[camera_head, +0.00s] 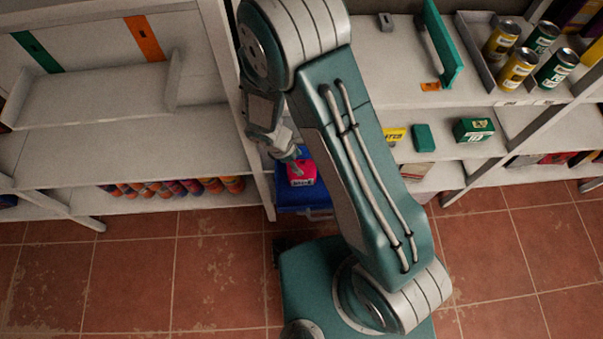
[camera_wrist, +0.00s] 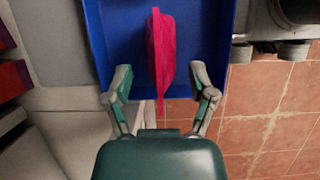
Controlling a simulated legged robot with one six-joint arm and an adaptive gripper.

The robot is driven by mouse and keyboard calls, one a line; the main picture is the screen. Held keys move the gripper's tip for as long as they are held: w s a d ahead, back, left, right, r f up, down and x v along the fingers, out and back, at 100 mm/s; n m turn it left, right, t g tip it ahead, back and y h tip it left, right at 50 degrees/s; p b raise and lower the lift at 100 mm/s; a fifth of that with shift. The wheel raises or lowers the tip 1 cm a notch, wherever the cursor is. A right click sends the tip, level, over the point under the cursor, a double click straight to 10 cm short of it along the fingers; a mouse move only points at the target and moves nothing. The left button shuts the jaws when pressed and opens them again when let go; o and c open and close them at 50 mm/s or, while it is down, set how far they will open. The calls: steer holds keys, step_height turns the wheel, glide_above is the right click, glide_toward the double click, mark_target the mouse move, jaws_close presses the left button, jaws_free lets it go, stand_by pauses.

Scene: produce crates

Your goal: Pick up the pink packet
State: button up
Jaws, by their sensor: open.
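The pink packet (camera_wrist: 161,55) stands on edge in the wrist view, inside a blue crate (camera_wrist: 101,42). In the head view the pink packet (camera_head: 301,173) shows its labelled face above the blue crate (camera_head: 290,198), beside the shelf. My gripper (camera_wrist: 162,90) is open in the wrist view, with one finger on each side of the packet's near end. Both fingers look apart from the packet. In the head view my gripper (camera_head: 296,163) is small and partly hidden by my arm, close to the packet's top.
White shelves (camera_head: 110,138) stand on both sides of the crate. The right shelves hold several cans (camera_head: 517,70), a green box (camera_head: 473,130) and a green upright panel (camera_head: 440,45). Several colourful items (camera_head: 175,187) line the low left shelf. The tiled floor (camera_head: 150,255) in front is clear.

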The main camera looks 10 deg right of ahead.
mark_target(302, 166)
steer(key=x, duration=0.3)
steer(key=shift+f, duration=0.15)
jaws_close()
stand_by(0.3)
